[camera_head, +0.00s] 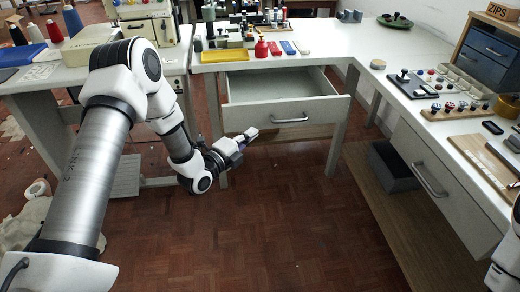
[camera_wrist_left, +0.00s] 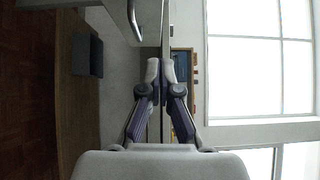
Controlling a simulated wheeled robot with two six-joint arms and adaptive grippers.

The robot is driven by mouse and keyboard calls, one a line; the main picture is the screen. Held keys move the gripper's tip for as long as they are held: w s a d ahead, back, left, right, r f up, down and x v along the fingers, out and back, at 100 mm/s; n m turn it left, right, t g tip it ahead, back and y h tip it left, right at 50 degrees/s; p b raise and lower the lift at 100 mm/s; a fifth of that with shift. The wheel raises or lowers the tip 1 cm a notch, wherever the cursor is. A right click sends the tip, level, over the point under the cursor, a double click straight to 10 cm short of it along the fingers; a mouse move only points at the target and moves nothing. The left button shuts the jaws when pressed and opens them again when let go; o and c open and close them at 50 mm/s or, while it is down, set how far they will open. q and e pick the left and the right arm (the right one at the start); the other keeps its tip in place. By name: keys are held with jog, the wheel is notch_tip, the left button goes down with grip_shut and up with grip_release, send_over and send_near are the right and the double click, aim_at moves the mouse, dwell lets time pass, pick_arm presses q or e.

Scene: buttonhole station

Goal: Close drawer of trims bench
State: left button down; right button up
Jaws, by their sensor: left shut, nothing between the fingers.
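An open drawer (camera_head: 285,112) with a pale grey front and a bar handle (camera_head: 290,120) stands pulled out under the middle bench (camera_head: 345,65); its empty-looking inside shows. My left gripper (camera_head: 250,134) is shut and empty, just below the drawer front's lower left part in the head view; I cannot tell whether it touches. Its closed fingers (camera_wrist_left: 161,68) fill the middle of the left wrist view and point toward the right-hand bench. That bench has another drawer (camera_head: 440,190) with a bar handle (camera_head: 430,180). My right gripper is out of view.
A dark grey bin (camera_head: 393,166) stands under the right-hand bench, and shows in the left wrist view (camera_wrist_left: 87,55). A blue drawer unit marked ZIPS (camera_head: 488,55) stands on that bench. Thread cones and a sewing machine are at the left. The floor (camera_head: 290,220) in front is clear.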

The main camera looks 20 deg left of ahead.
pick_arm(q)
notch_tip(320, 180, down, 5)
jog(key=a+n+y+b, duration=0.1)
jog(key=a+b, duration=0.1)
jog(key=a, duration=0.1)
jog(key=b, duration=0.2)
send_near(266, 116)
jog(key=w+d, duration=0.3)
jog(key=d, duration=0.1)
jog(key=shift+w+a+f, duration=0.2)
jog(key=shift+w+a, duration=0.85)
jog(key=shift+w, duration=0.05)
jog(key=shift+w+a, duration=0.3)
jog(key=shift+w, duration=0.15)
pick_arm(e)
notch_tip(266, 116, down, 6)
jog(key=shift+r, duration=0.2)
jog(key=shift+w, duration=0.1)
